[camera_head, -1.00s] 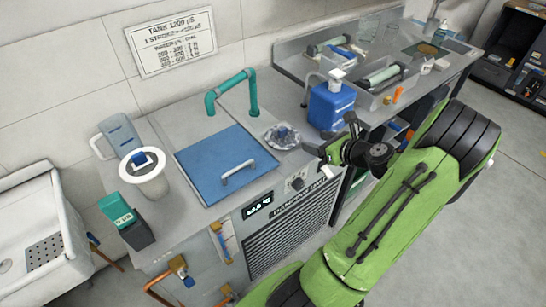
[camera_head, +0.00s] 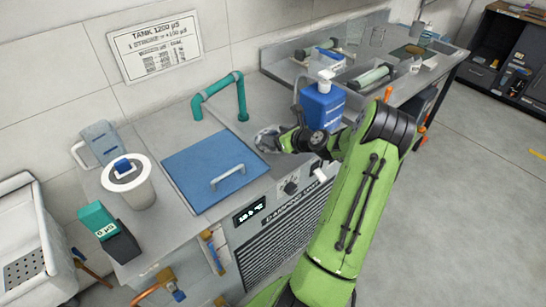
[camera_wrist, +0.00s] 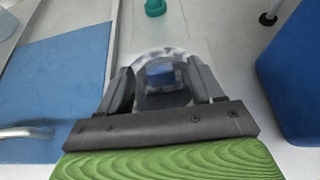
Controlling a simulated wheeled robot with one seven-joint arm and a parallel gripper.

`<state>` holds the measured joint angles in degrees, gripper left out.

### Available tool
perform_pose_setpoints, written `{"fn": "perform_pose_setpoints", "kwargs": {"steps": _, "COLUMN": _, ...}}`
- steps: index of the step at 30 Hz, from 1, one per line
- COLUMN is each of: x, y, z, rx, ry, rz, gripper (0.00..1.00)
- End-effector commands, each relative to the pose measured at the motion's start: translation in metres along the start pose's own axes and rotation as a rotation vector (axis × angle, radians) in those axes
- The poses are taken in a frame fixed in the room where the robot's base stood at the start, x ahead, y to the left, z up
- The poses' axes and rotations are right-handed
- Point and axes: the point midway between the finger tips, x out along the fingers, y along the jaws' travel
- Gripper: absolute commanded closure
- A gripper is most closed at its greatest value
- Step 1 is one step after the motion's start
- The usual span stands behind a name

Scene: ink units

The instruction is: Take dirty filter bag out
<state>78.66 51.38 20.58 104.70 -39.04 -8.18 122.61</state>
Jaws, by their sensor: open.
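A round silver fitting (camera_head: 266,138) is set in the counter right of the blue lid; a blue piece (camera_wrist: 160,72) shows at its middle in the wrist view. Whether this is the dirty filter bag I cannot tell. My gripper (camera_wrist: 161,88) is open, its two dark fingers on either side of the blue piece, apart from it as far as I can see. In the head view my gripper (camera_head: 274,139) covers much of the fitting.
A blue pump bottle (camera_head: 322,104) stands close to the right of my gripper. The blue lid (camera_head: 205,165) with a metal handle lies left, and a green pipe (camera_head: 241,97) rises behind. A clear jug (camera_head: 100,140) and a green-black meter (camera_head: 110,232) stand at the left.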

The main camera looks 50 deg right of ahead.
Motion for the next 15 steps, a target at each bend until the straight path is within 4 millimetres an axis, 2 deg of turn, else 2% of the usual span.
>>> {"fn": "perform_pose_setpoints", "kwargs": {"steps": 2, "x": -0.0006, "y": -0.0001, "z": 0.0004, "rx": 0.0, "ry": 0.0, "rz": 0.0, "gripper": 0.36}}
{"fn": "perform_pose_setpoints", "kwargs": {"steps": 12, "x": -0.0009, "y": 0.0, "z": 0.0004, "rx": -0.001, "ry": 0.0, "rz": 0.0, "gripper": 0.88}}
{"fn": "perform_pose_setpoints", "kwargs": {"steps": 15, "x": -0.001, "y": 0.0, "z": 0.0004, "rx": -0.001, "ry": 0.0, "rz": 0.0, "gripper": 1.0}}
